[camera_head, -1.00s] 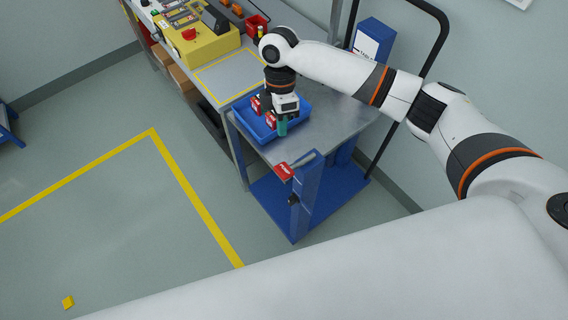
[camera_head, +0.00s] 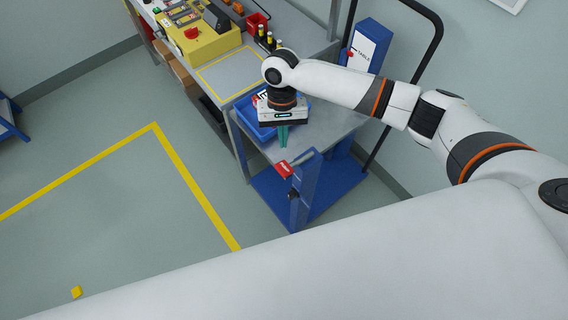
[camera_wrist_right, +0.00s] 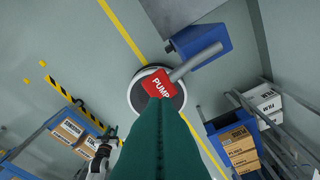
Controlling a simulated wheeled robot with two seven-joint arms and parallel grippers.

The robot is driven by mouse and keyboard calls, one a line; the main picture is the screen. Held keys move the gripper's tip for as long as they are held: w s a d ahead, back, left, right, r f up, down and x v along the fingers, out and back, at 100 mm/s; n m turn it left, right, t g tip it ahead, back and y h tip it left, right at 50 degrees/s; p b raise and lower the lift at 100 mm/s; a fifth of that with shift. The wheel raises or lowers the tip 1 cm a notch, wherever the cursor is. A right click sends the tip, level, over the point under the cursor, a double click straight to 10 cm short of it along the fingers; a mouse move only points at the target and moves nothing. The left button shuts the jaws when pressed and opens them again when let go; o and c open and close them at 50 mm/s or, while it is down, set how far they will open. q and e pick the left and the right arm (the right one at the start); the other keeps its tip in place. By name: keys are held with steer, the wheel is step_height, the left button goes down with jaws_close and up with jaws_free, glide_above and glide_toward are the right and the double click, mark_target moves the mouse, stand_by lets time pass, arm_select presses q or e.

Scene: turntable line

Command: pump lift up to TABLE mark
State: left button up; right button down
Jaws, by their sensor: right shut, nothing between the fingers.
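The blue lift cart (camera_head: 262,188) has a grey metal top (camera_head: 328,125) and stands against the yellow-marked workbench. Its red PUMP pedal (camera_head: 284,168), on a grey lever, is at the near end beside a blue post (camera_head: 304,190). In the right wrist view the PUMP pedal (camera_wrist_right: 159,84) lies just beyond my fingertips; I cannot tell whether they touch. A blue column (camera_head: 372,42) behind the cart carries a white label reading TABLE, with a small red piece (camera_head: 350,53) at its left edge. My right gripper (camera_head: 283,137) is shut and empty, green fingers pointing down.
A blue bin (camera_head: 243,112) with red-and-white boxes sits on the cart top, partly hidden by my right wrist. The bench (camera_head: 228,75) holds a yellow machine (camera_head: 194,40). A black handle rail (camera_head: 432,50) rises behind.

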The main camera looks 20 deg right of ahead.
mark_target(284, 163)
stand_by(0.4)
steer(key=shift+b+x, duration=0.4)
steer(key=shift+x, duration=0.4)
steer(key=b+x, duration=0.5)
steer(key=shift+f, duration=0.3)
steer(key=shift+s+r, duration=0.1)
steer(key=shift+f+b, duration=0.75)
steer(key=shift+f, duration=1.5)
